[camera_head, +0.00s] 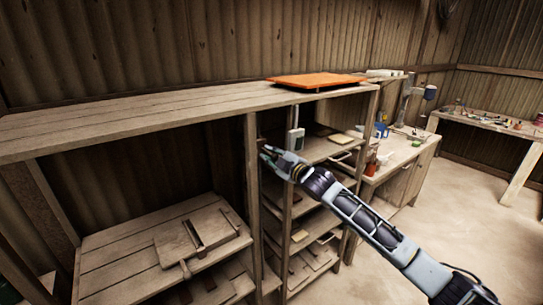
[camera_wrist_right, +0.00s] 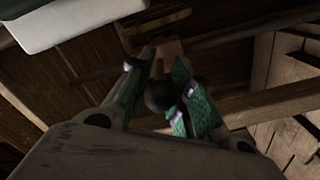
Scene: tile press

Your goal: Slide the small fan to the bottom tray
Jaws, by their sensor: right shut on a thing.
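My right gripper (camera_head: 266,155) is at the upright post between the wide shelf unit and the narrow rack. In the right wrist view its green-padded fingers (camera_wrist_right: 166,100) are shut on a small dark round thing (camera_wrist_right: 160,96). I cannot tell whether this is the small fan; no fan is clearly visible elsewhere. The thing is too small to make out in the head view. Flat wooden trays (camera_head: 318,258) lie low in the narrow rack, partly behind my right arm; I cannot tell which is the bottom tray. My left gripper is not in view.
A white box (camera_head: 295,139) hangs on the post by my gripper, and a white body (camera_wrist_right: 80,20) shows close by in the wrist view. An orange board (camera_head: 316,80) lies on the wooden top. A workbench (camera_head: 402,152) stands right of the rack. The floor at right is clear.

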